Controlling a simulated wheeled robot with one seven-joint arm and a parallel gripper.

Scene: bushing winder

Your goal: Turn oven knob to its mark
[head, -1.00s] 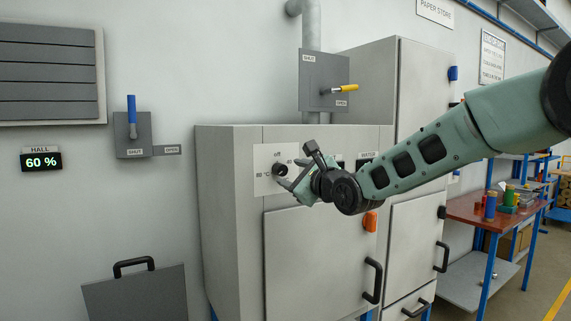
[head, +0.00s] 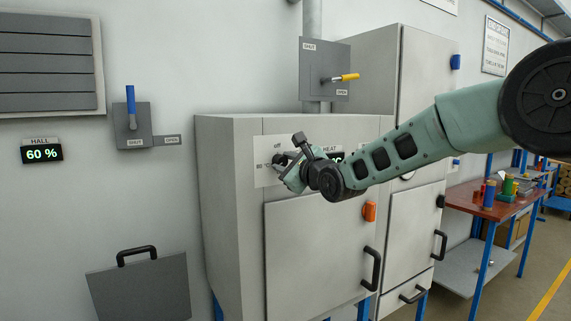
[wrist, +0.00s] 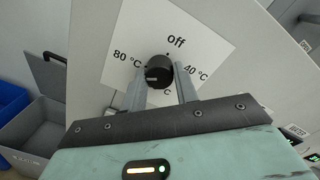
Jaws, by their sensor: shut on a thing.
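The oven knob (wrist: 158,72) is black and round, with a pale pointer line on its lower left in the wrist view, roughly towards the 80 °C side. It sits on a white dial plate (wrist: 205,45) printed with off, 40 °C, 80 °C and a bottom label mostly hidden by my gripper. My gripper (wrist: 160,84) is shut on the knob, one finger on each side. In the head view my gripper (head: 288,168) covers most of the knob, and the dial plate (head: 262,178) shows to its left.
The grey oven cabinet (head: 228,200) has a door with a black handle (head: 372,268) and an orange switch (head: 369,211). A yellow-handled lever box (head: 322,65) is above it. A blue lever (head: 131,102) is on the wall at left. A red workbench (head: 475,200) stands at right.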

